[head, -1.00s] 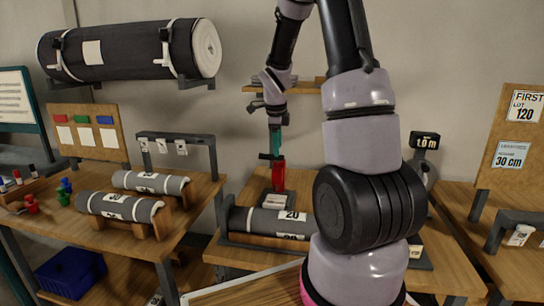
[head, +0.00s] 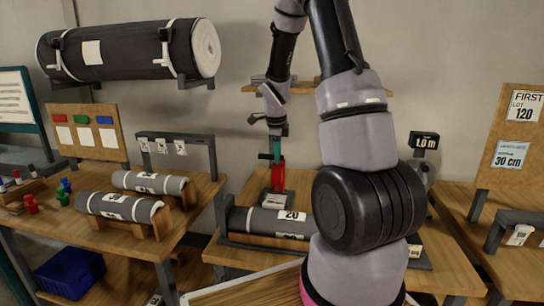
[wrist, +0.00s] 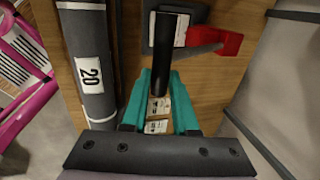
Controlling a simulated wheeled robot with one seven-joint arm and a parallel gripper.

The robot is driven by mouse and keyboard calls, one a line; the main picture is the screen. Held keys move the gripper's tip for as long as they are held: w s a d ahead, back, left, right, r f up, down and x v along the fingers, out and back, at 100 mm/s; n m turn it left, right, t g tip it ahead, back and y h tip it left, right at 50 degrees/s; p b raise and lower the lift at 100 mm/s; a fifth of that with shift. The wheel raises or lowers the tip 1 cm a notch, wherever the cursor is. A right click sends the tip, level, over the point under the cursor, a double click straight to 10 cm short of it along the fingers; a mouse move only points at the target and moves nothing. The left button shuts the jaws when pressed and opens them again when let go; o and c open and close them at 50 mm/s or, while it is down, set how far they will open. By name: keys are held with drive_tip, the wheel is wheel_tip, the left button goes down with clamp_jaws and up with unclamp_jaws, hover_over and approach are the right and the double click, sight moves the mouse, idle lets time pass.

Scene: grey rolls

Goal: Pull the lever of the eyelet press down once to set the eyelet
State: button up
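The eyelet press (head: 278,178) is red on a dark base with a pale label, on the middle bench in the head view. Its red part also shows at the upper right in the wrist view (wrist: 228,43). A black rod-like handle (wrist: 162,55) runs down the middle of the wrist view to my fingertips. My gripper (head: 277,152) points down just above the press. Its two teal fingers (wrist: 160,80) lie along either side of the handle's lower end. A gap shows between them, but whether they touch the handle is unclear. The eyelet itself cannot be made out.
A grey roll labelled 20 (head: 268,221) lies in front of the press, left of my fingers in the wrist view (wrist: 88,70). A shelf (head: 312,89) is on the wall behind my arm. More rolls (head: 120,205) rest on the left bench.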

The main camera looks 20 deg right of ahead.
drive_tip(key=shift+f, duration=0.1)
drive_tip(key=shift+s+a+f, duration=0.25)
drive_tip(key=shift+s+f, duration=0.05)
drive_tip(key=shift+f, duration=0.45)
drive_tip(key=shift+s+a+f, duration=0.15)
drive_tip(key=shift+s+f, duration=0.1)
drive_tip(key=shift+f, duration=0.45)
